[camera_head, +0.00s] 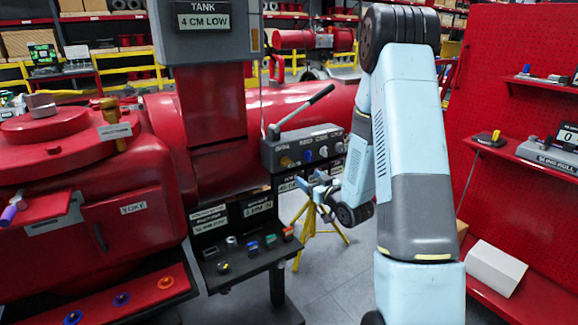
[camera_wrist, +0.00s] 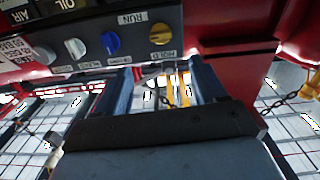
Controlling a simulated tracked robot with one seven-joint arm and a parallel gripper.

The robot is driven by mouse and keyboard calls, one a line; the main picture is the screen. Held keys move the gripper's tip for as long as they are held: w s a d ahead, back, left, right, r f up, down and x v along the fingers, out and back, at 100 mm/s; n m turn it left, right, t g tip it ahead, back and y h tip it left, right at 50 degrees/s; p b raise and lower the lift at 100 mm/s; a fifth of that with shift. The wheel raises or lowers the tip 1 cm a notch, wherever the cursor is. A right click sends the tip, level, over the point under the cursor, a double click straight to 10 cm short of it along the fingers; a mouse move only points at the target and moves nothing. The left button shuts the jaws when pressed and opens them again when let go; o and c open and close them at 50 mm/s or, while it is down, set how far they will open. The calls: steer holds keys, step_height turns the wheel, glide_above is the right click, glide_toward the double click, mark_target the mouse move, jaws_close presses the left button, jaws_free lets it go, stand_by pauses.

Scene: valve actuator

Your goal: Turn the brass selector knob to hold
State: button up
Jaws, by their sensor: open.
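The brass selector knob (camera_wrist: 160,34) shows at the top middle of the wrist view, on a dark control box. A white label (camera_wrist: 163,54) beside it appears to read HOLD; which way the knob points is hard to tell. In the head view the brass knob (camera_head: 286,161) is at the left end of the row on the grey box (camera_head: 300,146). My gripper (camera_wrist: 160,72) is open and empty, its two fingers spread below the knob in the wrist view and apart from it. In the head view my gripper (camera_head: 318,188) is below the box, partly hidden by its own wrist.
A blue knob (camera_wrist: 110,42) and a grey knob (camera_wrist: 75,47) sit beside the brass one. A lever (camera_head: 305,110) rises above the box. A lower shelf (camera_head: 255,262) with small coloured parts and a yellow tripod (camera_head: 308,235) stand below.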

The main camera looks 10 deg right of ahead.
mark_target(287, 164)
steer(key=x, duration=1.3)
steer(key=shift+w+a+f, duration=0.1)
steer(key=shift+w, duration=0.3)
steer(key=shift+c, duration=0.5)
steer(key=c, duration=1)
steer(key=shift+o, duration=0.2)
